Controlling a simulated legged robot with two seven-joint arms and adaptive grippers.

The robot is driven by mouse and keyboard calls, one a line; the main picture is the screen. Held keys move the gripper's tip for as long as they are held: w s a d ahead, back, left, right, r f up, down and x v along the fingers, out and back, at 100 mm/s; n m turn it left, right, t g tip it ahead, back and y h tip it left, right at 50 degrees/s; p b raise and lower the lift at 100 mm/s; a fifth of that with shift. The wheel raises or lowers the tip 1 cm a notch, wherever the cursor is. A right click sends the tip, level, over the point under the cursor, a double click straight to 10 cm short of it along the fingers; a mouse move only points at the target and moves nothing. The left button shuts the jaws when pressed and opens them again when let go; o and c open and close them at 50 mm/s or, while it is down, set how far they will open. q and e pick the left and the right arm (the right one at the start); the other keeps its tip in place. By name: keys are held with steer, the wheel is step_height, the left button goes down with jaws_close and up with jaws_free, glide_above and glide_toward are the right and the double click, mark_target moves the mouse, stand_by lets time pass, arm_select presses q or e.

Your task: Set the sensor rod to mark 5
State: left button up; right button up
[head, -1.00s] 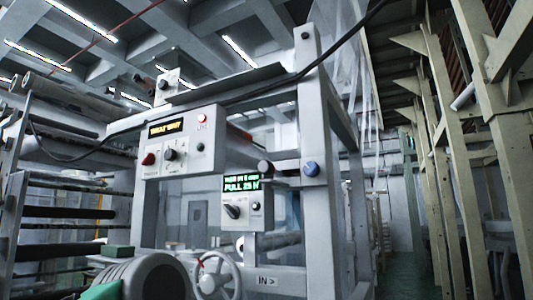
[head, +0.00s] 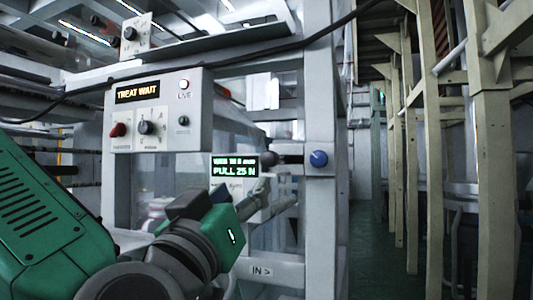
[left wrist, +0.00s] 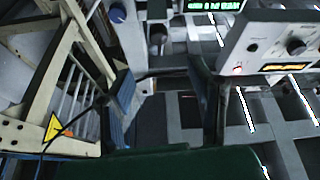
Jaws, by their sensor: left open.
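A dark round knob (head: 266,158), which may be the end of the sensor rod, sticks out left of a grey upright post (head: 320,110). A blue knob (head: 318,159) sits on the post's face. In the left wrist view the blue knob (left wrist: 117,13) and the dark knob (left wrist: 157,38) show near the top. No mark numbers can be read. My left gripper (head: 285,195) is open and empty, below and apart from the dark knob in the head view. Its two fingers (left wrist: 163,95) stand wide apart in the left wrist view. My right gripper is out of view.
A control box (head: 160,110) reads TREAT WAIT and has a red button and a dial. A lower display (head: 235,167) reads PULL 25 N. A black cable (head: 250,47) crosses above. A clear aisle (head: 378,240) runs right of the post, beside cream beams (head: 495,180).

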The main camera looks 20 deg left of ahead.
mark_target(267, 160)
arm_select(q)
steer(key=p+x, duration=0.7)
steer(key=x, duration=0.4)
steer(key=shift+w+d+r, duration=0.1)
steer(key=shift+w+r, duration=0.1)
steer(key=shift+w, duration=0.1)
steer(key=shift+w+r+p, duration=0.2)
steer(key=shift+w+p, duration=0.15)
steer(key=shift+w, duration=0.3)
jaws_close()
